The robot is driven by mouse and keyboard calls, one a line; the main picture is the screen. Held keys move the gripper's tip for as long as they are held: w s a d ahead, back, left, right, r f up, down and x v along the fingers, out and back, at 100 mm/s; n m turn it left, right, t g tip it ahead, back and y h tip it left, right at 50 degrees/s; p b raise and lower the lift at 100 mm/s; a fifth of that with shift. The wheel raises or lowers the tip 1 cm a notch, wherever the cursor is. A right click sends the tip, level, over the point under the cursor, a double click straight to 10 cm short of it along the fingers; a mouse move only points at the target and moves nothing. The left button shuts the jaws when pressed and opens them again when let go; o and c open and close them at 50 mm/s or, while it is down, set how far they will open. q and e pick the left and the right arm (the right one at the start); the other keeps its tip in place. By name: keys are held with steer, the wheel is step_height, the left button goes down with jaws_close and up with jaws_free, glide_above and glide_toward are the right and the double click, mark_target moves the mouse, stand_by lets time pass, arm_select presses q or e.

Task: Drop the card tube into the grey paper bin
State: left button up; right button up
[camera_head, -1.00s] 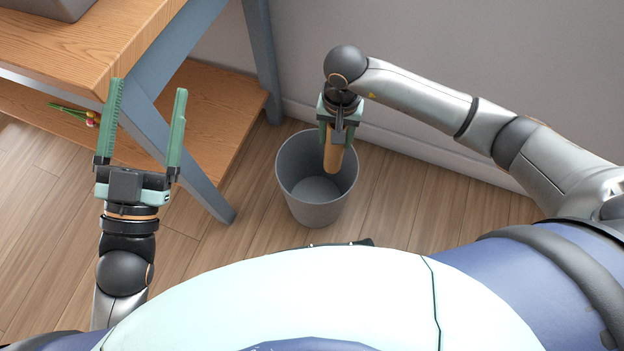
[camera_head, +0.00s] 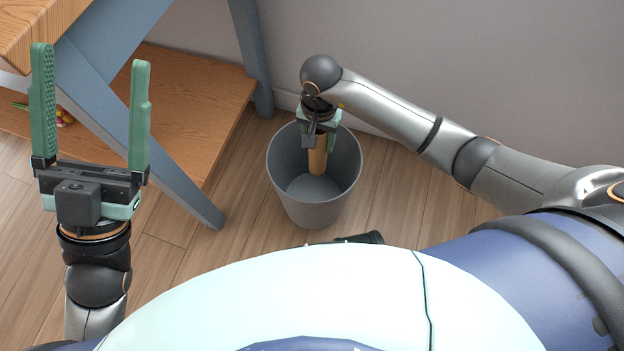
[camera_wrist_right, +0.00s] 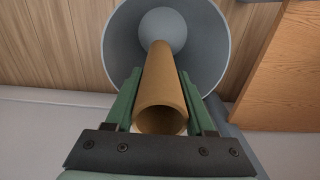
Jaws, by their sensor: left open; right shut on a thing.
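The card tube (camera_head: 318,158) is a plain brown hollow cylinder. My right gripper (camera_head: 319,140) is shut on it near its upper end, and the tube points down into the mouth of the grey paper bin (camera_head: 314,212). In the right wrist view the tube (camera_wrist_right: 160,82) lies between the green fingers of my right gripper (camera_wrist_right: 157,92), with the round grey bin (camera_wrist_right: 215,45) beyond it. I cannot tell whether the tube's far end touches the bin floor. My left gripper (camera_head: 92,110) is open and empty at the left, away from the bin.
A wooden table with blue-grey legs (camera_head: 150,140) and a lower wooden shelf (camera_head: 205,100) stands left of the bin. Small colourful items (camera_head: 63,118) lie on that shelf. The grey wall (camera_head: 480,80) is behind the bin. Wood floor (camera_head: 410,215) is clear to its right.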

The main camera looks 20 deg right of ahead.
arm_select(q)
steer(key=shift+f, duration=0.35)
arm_select(e)
steer(key=shift+f, duration=0.35)
steer(key=o, duration=1.4)
arm_select(q)
steer(key=shift+r, duration=0.1)
arm_select(e)
steer(key=shift+r, duration=0.15)
arm_select(q)
steer(key=shift+m, duration=0.4)
steer(key=r+p, duration=0.2)
steer(key=r, duration=0.1)
steer(key=r+p, duration=0.1)
steer(key=p, duration=0.1)
steer(key=shift+a+r, duration=0.25)
arm_select(e)
step_height(320, 180, up, 12)
steer(key=shift+r, duration=0.15)
arm_select(q)
steer(key=shift+s+d+f, duration=0.1)
steer(key=shift+f, duration=0.05)
arm_select(e)
steer(key=shift+s, duration=0.1)
